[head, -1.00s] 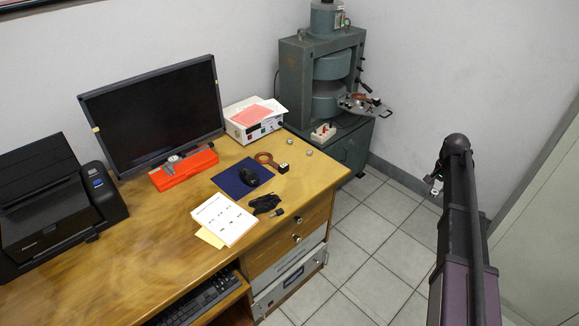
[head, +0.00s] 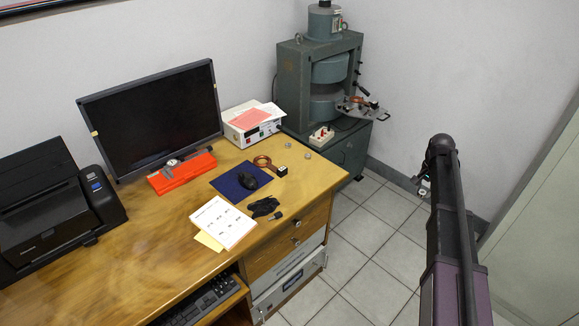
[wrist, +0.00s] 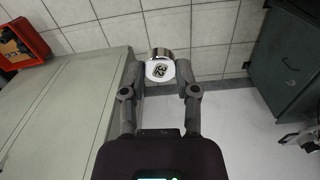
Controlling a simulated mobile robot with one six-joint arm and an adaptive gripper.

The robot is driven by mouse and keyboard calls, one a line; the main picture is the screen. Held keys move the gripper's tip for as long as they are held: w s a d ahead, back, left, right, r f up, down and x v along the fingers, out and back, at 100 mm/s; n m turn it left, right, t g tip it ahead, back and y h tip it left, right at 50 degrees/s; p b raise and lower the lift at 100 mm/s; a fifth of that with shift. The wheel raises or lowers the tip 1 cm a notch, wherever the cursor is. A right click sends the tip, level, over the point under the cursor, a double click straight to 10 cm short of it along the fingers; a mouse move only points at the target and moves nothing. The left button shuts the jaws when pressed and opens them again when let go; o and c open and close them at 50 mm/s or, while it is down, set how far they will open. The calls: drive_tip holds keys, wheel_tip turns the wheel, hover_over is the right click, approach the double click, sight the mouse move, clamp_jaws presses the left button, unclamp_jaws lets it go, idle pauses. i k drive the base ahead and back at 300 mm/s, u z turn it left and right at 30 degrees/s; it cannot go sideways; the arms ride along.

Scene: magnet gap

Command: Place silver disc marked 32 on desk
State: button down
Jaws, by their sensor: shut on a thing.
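A silver disc (wrist: 160,70) sits between the fingertips of my gripper (wrist: 160,74) in the wrist view. Its pale face has a dark mark that I cannot read clearly. My gripper is shut on it, held in the air. In the head view my gripper (head: 424,187) is small, over the floor to the right of the desk, well apart from it. The wooden desk (head: 150,245) fills the left and middle of the head view. Two small silver discs (head: 307,155) lie near its far right corner.
A pale cabinet (head: 540,220) is at right.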

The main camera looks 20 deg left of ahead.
sight(302, 165)
drive_tip(key=u, duration=0.95)
drive_tip(key=i, duration=1)
